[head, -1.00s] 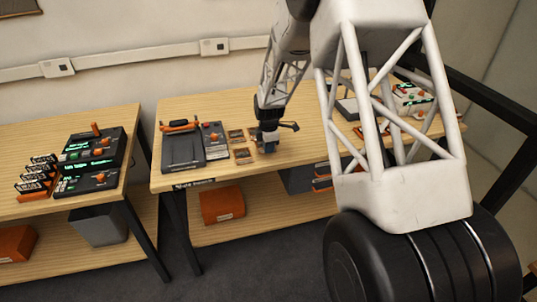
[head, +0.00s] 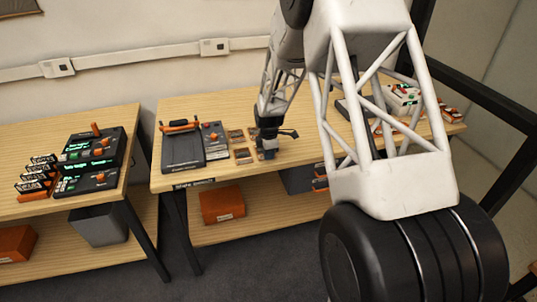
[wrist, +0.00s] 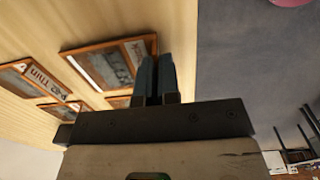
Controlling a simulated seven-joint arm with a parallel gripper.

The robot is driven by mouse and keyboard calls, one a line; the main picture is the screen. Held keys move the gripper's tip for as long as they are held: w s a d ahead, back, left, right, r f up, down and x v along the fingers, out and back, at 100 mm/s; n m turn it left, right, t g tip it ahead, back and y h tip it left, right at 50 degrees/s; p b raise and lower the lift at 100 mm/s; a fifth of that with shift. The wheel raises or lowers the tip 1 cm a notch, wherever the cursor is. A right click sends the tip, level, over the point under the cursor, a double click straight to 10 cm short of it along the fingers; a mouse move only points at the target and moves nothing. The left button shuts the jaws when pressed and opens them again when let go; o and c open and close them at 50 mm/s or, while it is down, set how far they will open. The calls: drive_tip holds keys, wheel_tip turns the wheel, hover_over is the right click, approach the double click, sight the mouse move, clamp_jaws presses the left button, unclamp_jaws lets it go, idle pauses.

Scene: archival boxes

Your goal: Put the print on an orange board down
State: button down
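The print on an orange board (wrist: 110,64) is the largest board in the wrist view, a pale picture with an orange-brown rim. Its right edge runs to my gripper (wrist: 157,78), whose two dark fingers stand close together and look shut on that edge. In the head view my gripper (head: 267,153) is low over the table, near its front edge, and hides this print. The print looks level, at or just above the tabletop; I cannot tell whether it touches.
Other framed prints lie beside it, in the wrist view (wrist: 28,76) and in the head view (head: 243,157). A dark flat device (head: 182,152) stands left of them. Coloured items stand at the far right (head: 402,98).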

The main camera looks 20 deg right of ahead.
drive_tip(key=shift+f, duration=0.15)
drive_tip(key=c, duration=1.3)
unclamp_jaws()
drive_tip(key=shift+c, duration=0.2)
wheel_tip(320, 180, up, 12)
drive_tip(key=shift+r, duration=0.2)
